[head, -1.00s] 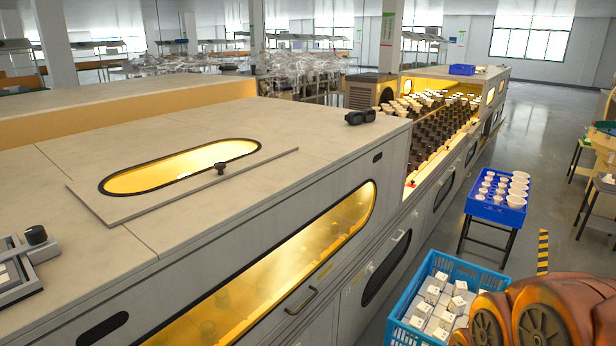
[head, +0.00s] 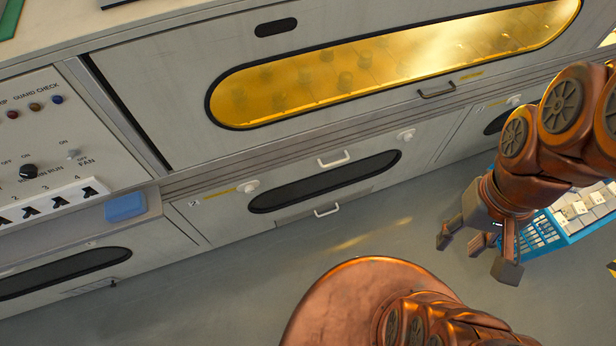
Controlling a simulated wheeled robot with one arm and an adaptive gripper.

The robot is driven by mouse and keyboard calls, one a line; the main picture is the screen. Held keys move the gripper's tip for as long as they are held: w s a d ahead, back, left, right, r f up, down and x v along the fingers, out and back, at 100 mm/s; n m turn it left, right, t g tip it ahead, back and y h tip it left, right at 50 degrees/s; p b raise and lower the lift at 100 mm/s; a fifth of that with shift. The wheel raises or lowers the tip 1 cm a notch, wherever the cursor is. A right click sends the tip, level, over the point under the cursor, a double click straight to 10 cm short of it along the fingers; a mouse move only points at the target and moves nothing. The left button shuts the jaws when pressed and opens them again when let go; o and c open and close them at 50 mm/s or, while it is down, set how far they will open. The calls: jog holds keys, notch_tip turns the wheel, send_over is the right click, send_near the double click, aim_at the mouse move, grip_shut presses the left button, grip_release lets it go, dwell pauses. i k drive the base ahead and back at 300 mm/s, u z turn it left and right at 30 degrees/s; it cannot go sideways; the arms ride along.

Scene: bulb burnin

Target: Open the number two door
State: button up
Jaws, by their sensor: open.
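The grey cabinet front carries a long upper door with a glowing yellow window (head: 400,62) and a dark bar handle (head: 436,90) under it. Below is a lower panel with a dark oval window (head: 325,181), a white handle (head: 333,159) above it and another white handle (head: 326,210) beneath it. My gripper (head: 477,255) is open and empty, at the right, fingers pointing down-left. In the picture it is right of the lower panel, apart from the handles.
A control panel (head: 45,130) with knobs and switches is at the left, with a blue block (head: 125,206) beside it. A blue crate (head: 545,236) of white boxes stands on the floor behind my gripper. Grey floor (head: 200,290) in front of the cabinet is clear.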

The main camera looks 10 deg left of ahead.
aim_at(218, 213)
jog(key=u, duration=2.7)
jog(key=k, duration=0.8)
jog(key=z, duration=0.8)
jog(key=i, duration=0.45)
jog(key=u, duration=0.05)
